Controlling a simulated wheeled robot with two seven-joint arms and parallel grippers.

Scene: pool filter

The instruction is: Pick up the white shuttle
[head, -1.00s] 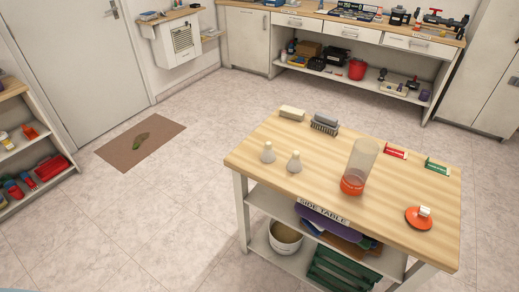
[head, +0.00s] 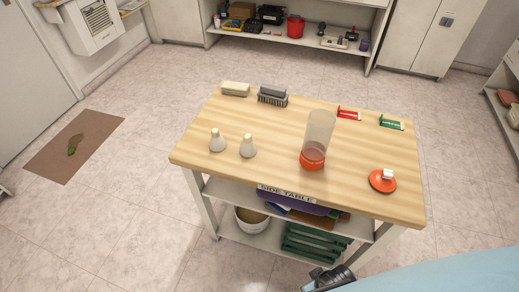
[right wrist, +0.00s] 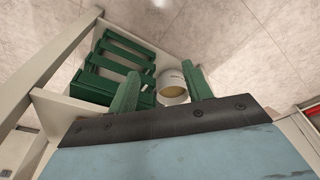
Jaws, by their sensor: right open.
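Two white cone-shaped pieces with pale rounded tops stand upright on the wooden side table, a left one (head: 217,141) and a right one (head: 248,147). They look like shuttles; I cannot tell which one the task names. An orange disc (head: 383,184) with a small white block (head: 388,174) lies at the table's right. My right gripper (right wrist: 161,69) is open and empty in the right wrist view, with the lower shelf beyond its fingers. In the head view, part of it shows low in front of the table, well below the shuttles. My left gripper is out of view.
The side table (head: 210,165) also bears a clear cylinder with orange liquid (head: 317,140), a grey brush (head: 272,95), a pale block (head: 235,88), a red holder (head: 349,114) and a green holder (head: 391,123). Its lower shelves hold a white bucket (head: 251,218) and green crate (head: 310,243).

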